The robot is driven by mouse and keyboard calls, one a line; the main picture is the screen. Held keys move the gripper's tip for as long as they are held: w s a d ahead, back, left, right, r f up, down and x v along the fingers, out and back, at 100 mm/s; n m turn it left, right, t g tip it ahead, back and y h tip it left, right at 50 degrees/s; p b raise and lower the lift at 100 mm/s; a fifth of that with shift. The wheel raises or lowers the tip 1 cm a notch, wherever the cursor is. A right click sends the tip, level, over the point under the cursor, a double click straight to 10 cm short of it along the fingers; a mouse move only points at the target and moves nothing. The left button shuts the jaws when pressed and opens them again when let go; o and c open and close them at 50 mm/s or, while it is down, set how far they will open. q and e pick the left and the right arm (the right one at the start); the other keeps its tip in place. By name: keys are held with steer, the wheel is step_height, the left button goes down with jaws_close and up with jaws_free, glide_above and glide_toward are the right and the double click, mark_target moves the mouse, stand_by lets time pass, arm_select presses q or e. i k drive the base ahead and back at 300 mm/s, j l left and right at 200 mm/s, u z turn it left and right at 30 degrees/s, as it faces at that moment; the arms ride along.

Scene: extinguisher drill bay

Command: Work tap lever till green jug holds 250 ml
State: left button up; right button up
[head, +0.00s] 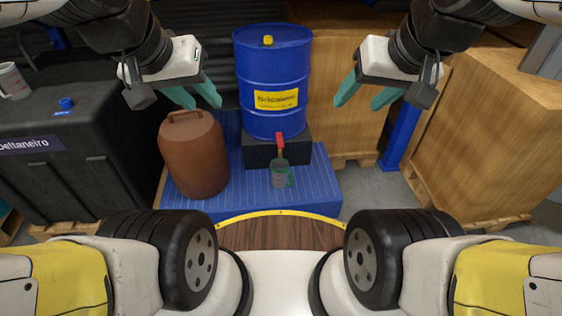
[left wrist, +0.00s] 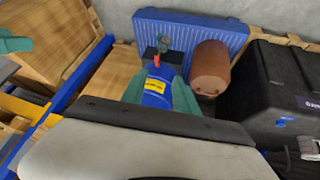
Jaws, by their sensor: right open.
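The green jug (head: 279,174), clear with a green handle, stands on the blue ribbed spill platform (head: 232,186) below the tap. The tap's red lever (head: 280,138) is at the foot of the blue drum (head: 255,65); it also shows in the left wrist view (left wrist: 157,61). The jug's fill level is too small to read. My left gripper (head: 205,105) is open and empty, left of the drum and above the brown canister. My right gripper (head: 357,105) is open and empty, right of the drum. Neither touches the lever or jug.
A brown canister (head: 193,157) stands left of the jug on the platform. A black case (head: 60,150) with a blue cap (head: 66,103) and a white mug (head: 12,80) is at left. Wooden crates (head: 490,110) stand at right. Space in front of the tap is clear.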

mark_target(280, 139)
steer(key=k, duration=0.35)
steer(key=i+z, duration=0.35)
steer(key=i, duration=0.95)
